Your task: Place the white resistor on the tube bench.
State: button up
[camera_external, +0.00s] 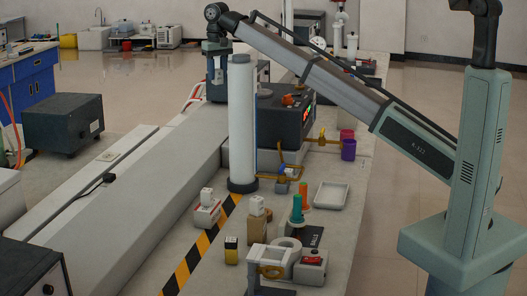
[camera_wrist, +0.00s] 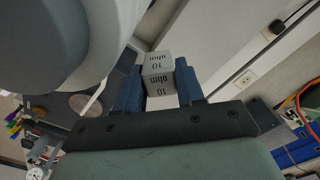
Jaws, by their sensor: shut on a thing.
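The white resistor (camera_wrist: 158,75), a pale block marked "10 ohm", sits between the two blue fingers of my gripper (camera_wrist: 158,84) in the wrist view. The gripper is shut on it. In the external view my gripper (camera_external: 216,77) is at the far end of the arm, beside and partly behind the tall white tube (camera_external: 241,120); the resistor cannot be made out there. The tube stands upright on a dark round base. A long pale bench (camera_external: 150,200) runs along the left of it; I cannot tell whether this is the tube bench.
Small blocks, bottles and a white tray (camera_external: 331,194) crowd the front table. Yellow-black tape (camera_external: 200,250) crosses the tabletop. A dark box (camera_external: 63,122) stands at the left.

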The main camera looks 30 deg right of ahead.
jog(key=w+d+m, duration=0.3)
jog(key=w+d, duration=0.1)
jog(key=d, duration=1.4)
jog(key=w+d+m, duration=0.3)
jog(key=d, duration=1.6)
jog(key=w+d+m, duration=0.3)
jog(key=w+d, duration=0.1)
jog(key=d, duration=1.4)
jog(key=f, duration=3.6)
jog(key=shift+s, duration=0.25)
jog(key=shift+f, duration=0.1)
jog(key=o, duration=1)
